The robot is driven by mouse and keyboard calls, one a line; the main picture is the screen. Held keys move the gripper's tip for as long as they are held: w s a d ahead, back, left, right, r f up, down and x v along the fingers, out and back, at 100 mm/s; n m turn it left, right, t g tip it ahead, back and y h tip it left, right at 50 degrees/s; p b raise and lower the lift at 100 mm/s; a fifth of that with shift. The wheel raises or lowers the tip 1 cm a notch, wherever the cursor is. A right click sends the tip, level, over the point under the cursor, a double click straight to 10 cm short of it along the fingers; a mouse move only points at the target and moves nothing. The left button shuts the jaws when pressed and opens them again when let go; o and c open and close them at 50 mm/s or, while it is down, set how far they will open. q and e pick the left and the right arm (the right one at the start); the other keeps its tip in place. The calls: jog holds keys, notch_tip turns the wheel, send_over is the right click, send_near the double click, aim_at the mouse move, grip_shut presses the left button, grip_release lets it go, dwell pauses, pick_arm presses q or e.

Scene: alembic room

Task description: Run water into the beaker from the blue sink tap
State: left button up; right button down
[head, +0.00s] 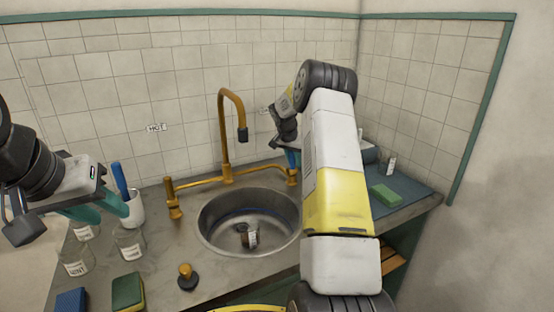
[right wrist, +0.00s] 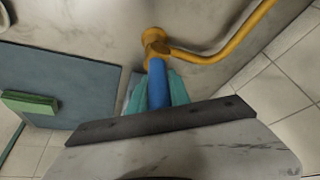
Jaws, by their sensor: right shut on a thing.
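The blue tap lever (right wrist: 158,85) is between the teal fingers of my right gripper (right wrist: 158,92), which is shut on it. In the head view my right gripper (head: 292,158) is at the right end of the brass tap, partly hidden by my arm. The brass spout (head: 242,134) hangs over the round steel sink (head: 212,232). A small glass beaker (head: 252,238) with a pale label is in the sink bowl; I cannot make out water in it. My left gripper (head: 98,208) seems open and empty, over the left counter.
Labelled glass jars (head: 130,243) and a white cup (head: 133,208) with a blue-handled tool stand at left. A sponge (head: 128,291) and a brass-topped stopper (head: 187,277) are in front. A green sponge (head: 385,194) lies on the blue-grey mat (head: 410,190) at right.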

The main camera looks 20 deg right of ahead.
jog(key=shift+a+f, duration=0.1)
jog(key=shift+a, duration=0.25)
dwell(0.5)
jog(key=shift+s+t, duration=0.4)
jog(key=shift+t, duration=0.7)
jog(key=c, duration=1.2)
grip_release()
jog(key=shift+c, duration=0.2)
jog(key=shift+d, duration=0.15)
